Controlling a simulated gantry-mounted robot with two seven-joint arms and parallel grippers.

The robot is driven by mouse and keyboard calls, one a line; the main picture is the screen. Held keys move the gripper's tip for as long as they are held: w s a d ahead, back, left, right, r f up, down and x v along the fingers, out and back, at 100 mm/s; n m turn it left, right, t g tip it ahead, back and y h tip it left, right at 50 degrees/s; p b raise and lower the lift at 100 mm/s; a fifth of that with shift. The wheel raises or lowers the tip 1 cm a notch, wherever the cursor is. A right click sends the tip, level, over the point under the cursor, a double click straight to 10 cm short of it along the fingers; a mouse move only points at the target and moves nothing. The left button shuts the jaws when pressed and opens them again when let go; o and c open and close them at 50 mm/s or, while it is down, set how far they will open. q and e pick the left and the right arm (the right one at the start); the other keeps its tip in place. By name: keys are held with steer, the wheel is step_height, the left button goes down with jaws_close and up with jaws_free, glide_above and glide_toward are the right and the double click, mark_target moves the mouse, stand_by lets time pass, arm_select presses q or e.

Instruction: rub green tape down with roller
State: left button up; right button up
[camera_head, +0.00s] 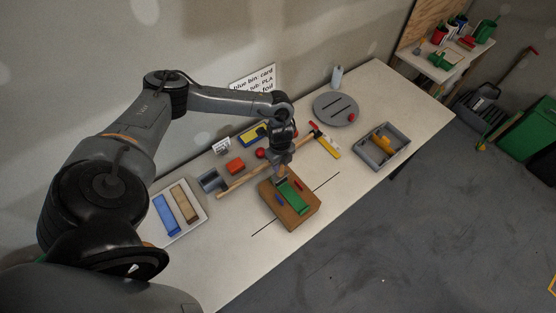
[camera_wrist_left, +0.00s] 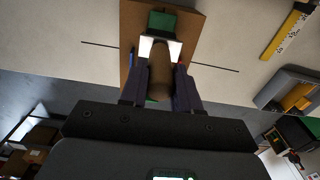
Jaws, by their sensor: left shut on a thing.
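The green tape (camera_head: 294,199) is a strip along the top of a brown wooden block (camera_head: 301,218) on the bench. Part of the tape (camera_wrist_left: 162,22) shows in the left wrist view. My left gripper (camera_head: 281,171) is over the back end of the block. In the left wrist view my left gripper (camera_wrist_left: 160,82) is shut on the brown handle of the roller (camera_wrist_left: 161,66). A bright white part sits at the handle's far end, over the tape; I cannot tell whether it touches. My right gripper is not in view.
A small blue piece (camera_head: 279,199) and a red piece (camera_head: 299,186) flank the tape. A long-handled hammer (camera_head: 240,184) lies behind the block. A white tray (camera_head: 194,222) is left, a grey bin (camera_head: 399,153) right. The bench front is mostly clear.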

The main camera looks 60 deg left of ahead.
arm_select(q)
steer(key=shift+w+d+r, duration=0.1)
steer(key=shift+d+r, duration=0.05)
steer(key=shift+d, duration=0.45)
steer(key=a, duration=0.3)
steer(key=shift+s+a, duration=0.3)
steer(key=shift+a, duration=0.05)
steer(key=shift+f+b, duration=0.4)
steer(key=shift+f, duration=0.4)
steer(key=shift+r, duration=0.1)
stand_by(0.4)
